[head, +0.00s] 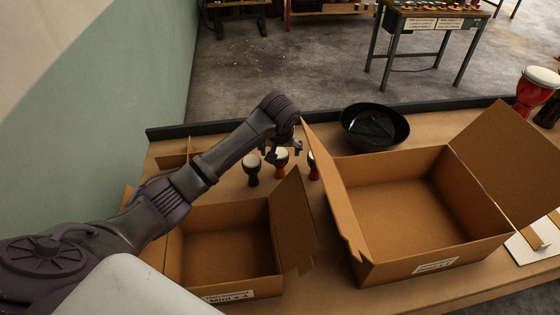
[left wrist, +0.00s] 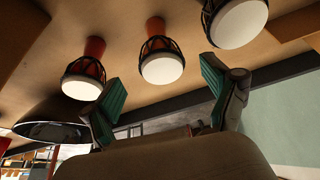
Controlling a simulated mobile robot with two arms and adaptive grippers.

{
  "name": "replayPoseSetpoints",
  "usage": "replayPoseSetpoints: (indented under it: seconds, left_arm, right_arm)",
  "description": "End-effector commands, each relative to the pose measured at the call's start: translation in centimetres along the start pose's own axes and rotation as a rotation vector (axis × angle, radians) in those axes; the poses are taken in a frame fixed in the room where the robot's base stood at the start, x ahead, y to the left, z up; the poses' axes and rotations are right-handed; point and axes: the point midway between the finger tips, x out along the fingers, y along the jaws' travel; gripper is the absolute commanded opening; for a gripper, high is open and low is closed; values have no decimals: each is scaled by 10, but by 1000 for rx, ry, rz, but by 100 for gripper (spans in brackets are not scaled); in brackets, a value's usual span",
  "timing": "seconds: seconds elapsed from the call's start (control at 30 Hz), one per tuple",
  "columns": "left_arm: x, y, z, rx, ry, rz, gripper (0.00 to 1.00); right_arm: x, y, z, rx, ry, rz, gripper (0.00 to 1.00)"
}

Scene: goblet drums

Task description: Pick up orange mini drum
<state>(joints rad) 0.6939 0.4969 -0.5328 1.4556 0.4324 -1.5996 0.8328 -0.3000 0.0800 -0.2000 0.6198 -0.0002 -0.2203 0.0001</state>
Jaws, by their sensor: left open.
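Three mini goblet drums with white heads stand in a row on the table. In the head view, a dark drum (head: 252,174) is at left, a red-orange drum (head: 281,169) is in the middle, and another reddish drum (head: 313,172) is at right, partly hidden by a box flap. My left gripper (head: 284,151) is open and empty, above and close to the middle drum. In the left wrist view the middle drum (left wrist: 161,62) appears between the spread fingers, with an orange-red drum (left wrist: 87,72) at left and the dark drum (left wrist: 236,20) at upper right. My right gripper is not seen.
A small open cardboard box (head: 225,288) stands in front of the drums, and a larger open box (head: 420,258) to the right. A black bowl (head: 374,128) sits behind the larger box. A larger red drum (head: 535,90) stands at the far right.

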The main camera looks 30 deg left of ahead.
Motion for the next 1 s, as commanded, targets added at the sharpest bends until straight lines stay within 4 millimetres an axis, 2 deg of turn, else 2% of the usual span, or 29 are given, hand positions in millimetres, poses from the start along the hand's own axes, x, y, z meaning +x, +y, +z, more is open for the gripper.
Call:
replayPoseSetpoints:
  seconds: [0.3, 0.6, 0.67, 1.0]
  left_arm:
    - [43, -1, 0, 0, -2, -2, 86]
    - [50, -1, 0, 1, 0, -1, 86]
    - [49, -1, 0, 1, 0, -1, 78]
    - [49, -1, 0, 1, 0, -1, 21]
  right_arm:
    - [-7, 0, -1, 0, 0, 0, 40]
    - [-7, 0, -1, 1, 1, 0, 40]
    - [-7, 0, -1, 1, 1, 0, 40]
    - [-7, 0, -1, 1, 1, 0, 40]
